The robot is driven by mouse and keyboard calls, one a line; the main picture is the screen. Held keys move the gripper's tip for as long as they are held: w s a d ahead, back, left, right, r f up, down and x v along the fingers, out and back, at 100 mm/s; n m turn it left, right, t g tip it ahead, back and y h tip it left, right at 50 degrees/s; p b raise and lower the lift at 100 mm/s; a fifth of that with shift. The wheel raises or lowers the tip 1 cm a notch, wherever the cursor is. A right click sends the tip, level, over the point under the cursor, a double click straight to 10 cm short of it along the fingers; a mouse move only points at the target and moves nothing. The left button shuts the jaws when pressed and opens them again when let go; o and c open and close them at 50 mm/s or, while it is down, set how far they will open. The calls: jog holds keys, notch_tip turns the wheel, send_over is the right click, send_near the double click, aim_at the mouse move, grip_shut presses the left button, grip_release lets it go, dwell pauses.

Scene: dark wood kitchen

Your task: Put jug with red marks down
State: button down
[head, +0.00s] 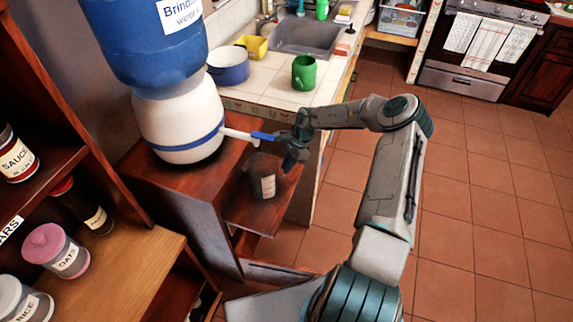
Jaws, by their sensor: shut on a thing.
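A dark see-through jug (255,177) with a pale marked strip on its side is at the small wooden shelf below the water dispenser's tap. The colour of its marks is too small to tell. My gripper (290,163) is at the jug's upper right side and is shut on it, seemingly at the handle. The fingers are small and partly hidden by the wrist. The jug looks upright. I cannot tell whether its base touches the shelf (257,217).
The white dispenser (180,117) with a blue bottle (145,45) and a blue-handled tap (262,135) stands just above the jug. A green mug (304,73) and blue pot (228,66) stand on the tiled counter. A rack with jars (56,250) is at left.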

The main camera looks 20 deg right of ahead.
jog(key=c, duration=1.5)
grip_release()
jog(key=shift+f, duration=0.1)
